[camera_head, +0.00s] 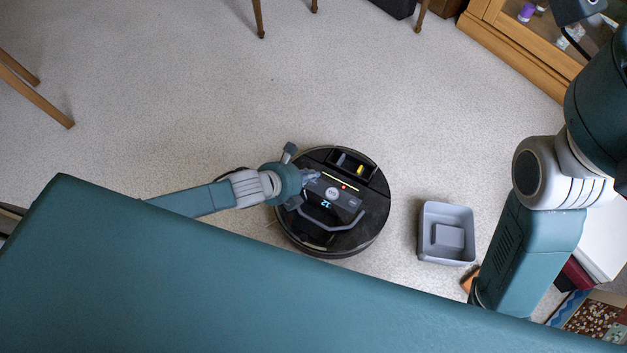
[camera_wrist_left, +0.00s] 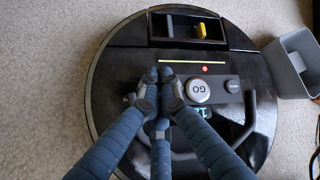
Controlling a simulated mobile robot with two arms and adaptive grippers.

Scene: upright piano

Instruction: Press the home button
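A round black robot vacuum (camera_head: 345,241) lies on the carpet; it also fills much of the left wrist view (camera_wrist_left: 112,75). Its top has a round silver GO button (camera_wrist_left: 198,90), with a small dark button (camera_wrist_left: 233,86) to its right. Another small button (camera_wrist_left: 130,98) at the left is partly hidden by my fingers. I cannot read the small buttons' labels. My left gripper (camera_head: 313,177) is over the panel, left of GO. In the left wrist view its fingertips (camera_wrist_left: 159,75) are drawn together with nothing between them. Whether they touch the panel, I cannot tell. My right gripper is not visible.
A grey bin (camera_head: 432,257) stands on the carpet right of the vacuum. The vacuum has a raised handle (camera_head: 330,226) and an open compartment with a yellow piece (camera_head: 360,170). A wooden cabinet (camera_head: 510,45) is at the top right. Carpet above the vacuum is clear.

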